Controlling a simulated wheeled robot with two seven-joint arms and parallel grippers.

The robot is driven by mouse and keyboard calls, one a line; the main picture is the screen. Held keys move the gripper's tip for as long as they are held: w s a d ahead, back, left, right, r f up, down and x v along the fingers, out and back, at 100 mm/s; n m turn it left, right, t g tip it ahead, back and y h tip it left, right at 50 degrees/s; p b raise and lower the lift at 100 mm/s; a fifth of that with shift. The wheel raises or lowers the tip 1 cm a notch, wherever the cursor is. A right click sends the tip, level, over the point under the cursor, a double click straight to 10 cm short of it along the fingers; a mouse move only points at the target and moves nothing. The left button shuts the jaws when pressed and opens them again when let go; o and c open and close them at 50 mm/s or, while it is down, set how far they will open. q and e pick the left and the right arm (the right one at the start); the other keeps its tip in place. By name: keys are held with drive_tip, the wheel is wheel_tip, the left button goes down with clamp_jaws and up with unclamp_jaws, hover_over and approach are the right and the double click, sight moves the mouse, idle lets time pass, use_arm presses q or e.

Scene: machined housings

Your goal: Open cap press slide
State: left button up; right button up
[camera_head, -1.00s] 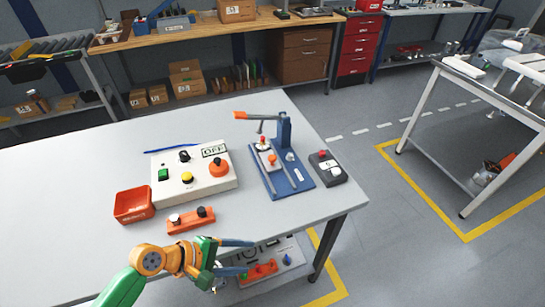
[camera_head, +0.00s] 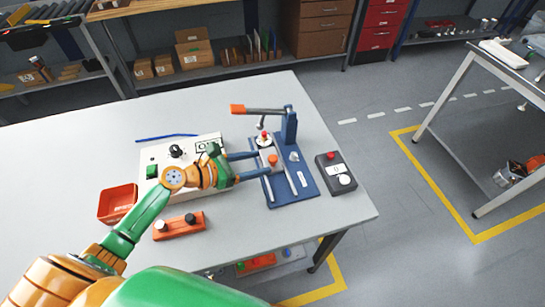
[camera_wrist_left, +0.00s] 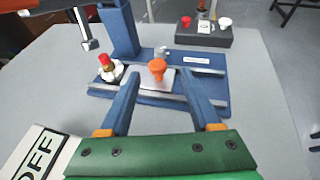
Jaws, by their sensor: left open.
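The cap press (camera_head: 289,128) stands on the table, with a blue base and column and an orange-tipped lever (camera_head: 238,109) raised above. Its pale slide plate (camera_wrist_left: 140,80) lies between rails and carries an orange knob (camera_head: 272,160). A white part with a red top (camera_wrist_left: 110,67) sits at the slide's left in the left wrist view, below the press head (camera_wrist_left: 91,45). My left gripper (camera_head: 264,162) is open, its two blue fingers pointing at the slide. The orange knob (camera_wrist_left: 157,68) appears between the fingertips in the wrist view; I cannot tell whether they touch it. My right gripper is not in view.
A white control box (camera_head: 155,158) lies partly under my left arm. A red tray (camera_head: 117,203) and an orange two-button block (camera_head: 178,226) are nearer the front. A dark button box (camera_head: 336,174) stands right of the press, by the table edge.

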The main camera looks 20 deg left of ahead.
sight(273, 157)
use_arm(q)
drive_tip(key=x, duration=0.5)
drive_tip(key=shift+w+a+f, duration=0.2)
drive_tip(key=shift+w, duration=0.15)
drive_tip(key=shift+w+d, duration=0.15)
drive_tip(key=shift+d, duration=0.2)
drive_tip(key=shift+c, duration=0.2)
drive_tip(key=shift+f, duration=0.1)
clamp_jaws()
idle(0.4)
